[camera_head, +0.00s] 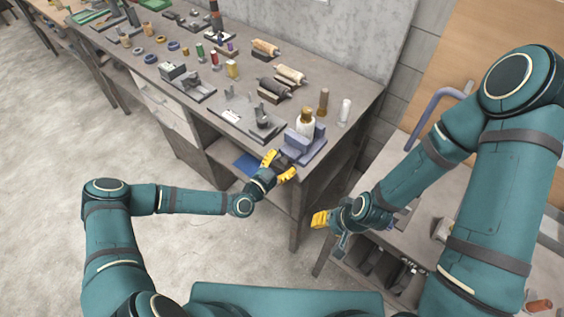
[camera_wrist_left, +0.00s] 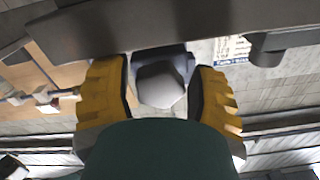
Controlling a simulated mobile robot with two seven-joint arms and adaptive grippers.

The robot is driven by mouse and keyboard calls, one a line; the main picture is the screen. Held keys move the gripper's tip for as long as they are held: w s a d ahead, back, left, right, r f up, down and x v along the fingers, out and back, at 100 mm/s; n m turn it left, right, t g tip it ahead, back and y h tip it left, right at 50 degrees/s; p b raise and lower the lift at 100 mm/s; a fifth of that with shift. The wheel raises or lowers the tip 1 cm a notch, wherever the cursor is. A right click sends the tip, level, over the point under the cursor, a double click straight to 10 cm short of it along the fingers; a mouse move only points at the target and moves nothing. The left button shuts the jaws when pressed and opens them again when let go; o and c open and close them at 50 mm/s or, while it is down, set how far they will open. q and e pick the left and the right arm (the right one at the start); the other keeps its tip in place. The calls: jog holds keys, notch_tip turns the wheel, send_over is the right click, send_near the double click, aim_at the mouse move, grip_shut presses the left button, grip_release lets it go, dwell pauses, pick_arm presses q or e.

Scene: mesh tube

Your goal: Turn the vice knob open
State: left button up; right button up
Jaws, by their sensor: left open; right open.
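The blue-grey vice (camera_head: 308,148) sits at the near right corner of the workbench, with a pale bottle-like object (camera_head: 306,124) with a gold top standing at it. My left gripper (camera_head: 281,164) is at the vice's near side with its yellow fingers apart. In the left wrist view a grey faceted knob (camera_wrist_left: 160,85) lies between the two open fingers, with a gap visible on the right side. In the head view the knob is mostly hidden by the gripper. My right gripper (camera_head: 322,219) is away from the vice, lower right; its fingers overlap in view.
The workbench (camera_head: 345,105) carries wooden rollers (camera_head: 290,74), a brown cylinder (camera_head: 323,101), a white cylinder (camera_head: 344,110) and several small tools farther left. A second table (camera_head: 420,235) with a shelf stands at the right, near my right arm.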

pick_arm(q)
jog(key=shift+c, duration=0.4)
jog(key=c, duration=0.8)
jog(key=shift+f+n+b, duration=0.1)
jog(key=shift+n+b, duration=0.5)
jog(key=shift+b, duration=0.25)
jog(key=n+b, duration=0.2)
jog(key=b, duration=0.1)
jog(key=shift+n, duration=0.4)
jog(key=shift+n+b, duration=1.4)
jog(key=shift+n, duration=0.1)
